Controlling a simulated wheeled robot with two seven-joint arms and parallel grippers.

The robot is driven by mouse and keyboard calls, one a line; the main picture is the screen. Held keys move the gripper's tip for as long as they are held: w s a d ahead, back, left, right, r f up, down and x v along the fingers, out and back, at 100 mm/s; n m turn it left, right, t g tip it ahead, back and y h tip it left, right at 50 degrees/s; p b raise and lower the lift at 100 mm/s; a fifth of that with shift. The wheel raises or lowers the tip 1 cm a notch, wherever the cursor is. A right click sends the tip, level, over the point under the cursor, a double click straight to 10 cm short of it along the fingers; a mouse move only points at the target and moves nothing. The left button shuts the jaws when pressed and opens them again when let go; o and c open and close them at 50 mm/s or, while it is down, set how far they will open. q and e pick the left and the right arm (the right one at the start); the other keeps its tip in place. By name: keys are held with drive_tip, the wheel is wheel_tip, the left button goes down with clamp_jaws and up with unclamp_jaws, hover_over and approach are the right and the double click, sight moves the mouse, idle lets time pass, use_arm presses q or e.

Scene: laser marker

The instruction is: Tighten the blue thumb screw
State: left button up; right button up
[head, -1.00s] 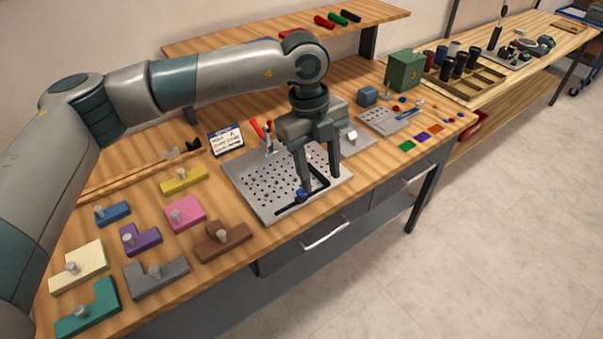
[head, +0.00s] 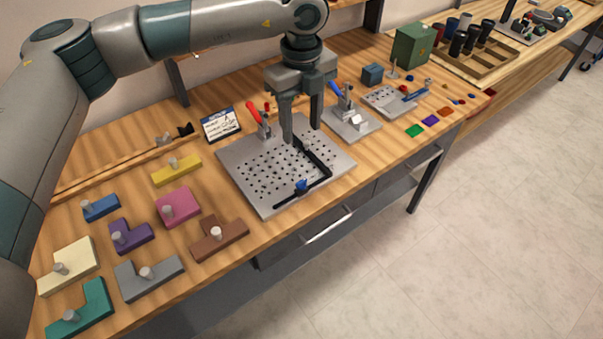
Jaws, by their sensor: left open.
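The blue thumb screw (head: 301,186) sits on the black L-shaped bracket (head: 318,181), near its front part. The bracket lies on the grey perforated plate (head: 248,187) on the wooden bench. My left gripper (head: 301,140) is open and points down above the plate, behind the blue thumb screw and apart from it. Nothing shows between its fingers. My right gripper is not in view.
Coloured blocks with knobs, such as a pink one (head: 182,207), lie to the left. A written card (head: 220,124) stands behind the plate.

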sight(302, 181)
use_arm(q)
wheel_tip(302, 181, down, 16)
drive_tip(key=p, duration=0.6)
drive_tip(key=shift+r+p, duration=0.2)
drive_tip(key=shift+p, duration=0.2)
drive_tip(key=shift+f, duration=0.85)
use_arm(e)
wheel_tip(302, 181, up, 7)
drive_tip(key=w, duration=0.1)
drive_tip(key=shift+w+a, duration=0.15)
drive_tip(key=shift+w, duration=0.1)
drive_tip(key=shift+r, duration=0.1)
use_arm(q)
drive_tip(key=shift+w, duration=0.1)
drive_tip(key=c, duration=1.1)
